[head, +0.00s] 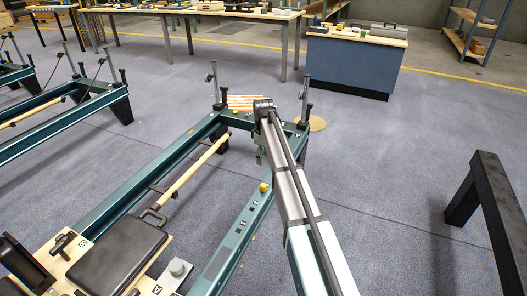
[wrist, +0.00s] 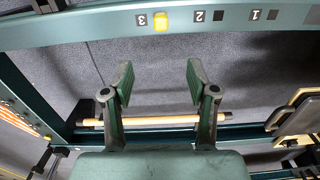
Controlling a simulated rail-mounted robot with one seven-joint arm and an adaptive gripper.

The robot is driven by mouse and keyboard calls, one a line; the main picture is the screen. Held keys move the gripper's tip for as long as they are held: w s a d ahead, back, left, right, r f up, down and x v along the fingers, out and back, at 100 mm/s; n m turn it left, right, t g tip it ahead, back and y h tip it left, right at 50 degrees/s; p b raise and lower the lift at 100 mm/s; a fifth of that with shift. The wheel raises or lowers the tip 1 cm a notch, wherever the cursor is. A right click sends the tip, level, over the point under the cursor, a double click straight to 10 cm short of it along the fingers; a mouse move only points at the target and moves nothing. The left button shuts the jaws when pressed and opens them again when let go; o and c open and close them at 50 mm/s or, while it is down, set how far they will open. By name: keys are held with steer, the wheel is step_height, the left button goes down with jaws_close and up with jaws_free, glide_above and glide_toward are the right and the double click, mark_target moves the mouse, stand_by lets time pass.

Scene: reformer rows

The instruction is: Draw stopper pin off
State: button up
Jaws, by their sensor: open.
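The yellow stopper pin (head: 264,187) sits on the green near-side rail (head: 232,241) of the reformer, close to the far end. In the wrist view the pin (wrist: 160,20) stands in the rail (wrist: 95,27) beside the mark 3, with marks 2 and 1 to its right. My gripper (wrist: 159,78) is open and empty. Its two fingers point toward the rail, and the pin lies beyond the fingertips, roughly in line with the gap between them and not touching. In the head view my arm hides most of the gripper.
A wooden bar (head: 195,170) runs inside the reformer frame. A carriage with a black pad (head: 118,255) is at lower left. A black stand (head: 490,200) is at right. A blue cabinet (head: 352,65) and workbenches stand behind. Grey floor is open around the frame.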

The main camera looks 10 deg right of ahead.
mark_target(263, 185)
steer(key=f+b, duration=0.4)
steer(key=f, duration=1.3)
steer(key=shift+s+f+b, duration=0.15)
steer(key=shift+s+b, duration=0.05)
steer(key=shift+b, duration=0.2)
jaws_close()
